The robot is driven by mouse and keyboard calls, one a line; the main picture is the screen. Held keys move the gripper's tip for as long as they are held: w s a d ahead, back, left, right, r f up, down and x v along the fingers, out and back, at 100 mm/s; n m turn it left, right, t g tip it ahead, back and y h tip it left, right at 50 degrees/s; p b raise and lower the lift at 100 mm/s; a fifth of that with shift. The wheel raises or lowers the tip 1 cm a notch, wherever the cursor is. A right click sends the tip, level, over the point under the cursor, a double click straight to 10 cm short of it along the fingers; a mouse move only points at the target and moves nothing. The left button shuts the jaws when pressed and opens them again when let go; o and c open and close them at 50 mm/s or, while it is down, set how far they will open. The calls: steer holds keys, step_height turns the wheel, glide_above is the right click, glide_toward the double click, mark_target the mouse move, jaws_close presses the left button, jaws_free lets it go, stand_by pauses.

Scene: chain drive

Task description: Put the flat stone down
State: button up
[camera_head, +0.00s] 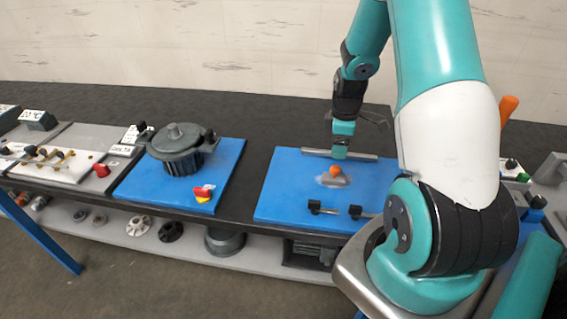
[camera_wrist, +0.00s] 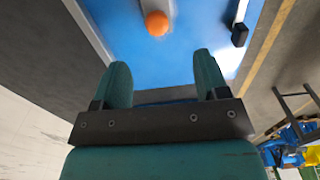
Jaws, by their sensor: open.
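My gripper (camera_head: 340,153) is over the far part of the right blue mat (camera_head: 283,190). In the wrist view my gripper (camera_wrist: 162,75) has its two teal fingers spread apart, with nothing between them. A small pale grey, flat-looking thing (camera_head: 326,181) lies on the mat, and may be the flat stone; its outline is unclear. An orange ball (camera_head: 336,171) is on or against it, nearer the camera than my fingers. The ball also shows in the wrist view (camera_wrist: 157,23), beyond the fingertips.
A grey metal bar (camera_head: 369,157) lies along the mat's far edge. Dark-headed pieces (camera_head: 315,207) lie near its front edge. Dark bench top between the mats is clear.

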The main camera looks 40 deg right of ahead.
steer(key=a+r+y, duration=0.1)
steer(key=a+r, duration=0.4)
steer(key=a, duration=0.3)
steer(key=a+r+t, duration=0.1)
steer(key=a+r, duration=0.4)
steer(key=a, duration=0.3)
steer(key=a+r+y, duration=0.1)
steer(key=a+r, duration=0.4)
steer(key=a, duration=0.3)
steer(key=s+a+r+y, duration=0.1)
steer(key=s+a+r, duration=0.2)
steer(key=s+a, duration=0.4)
steer(key=s+a+r+m+g+y, duration=0.1)
steer(key=s+a+r, duration=0.2)
steer(key=s+a, duration=0.4)
steer(key=shift+s+r, duration=0.3)
steer(key=shift+s, duration=0.4)
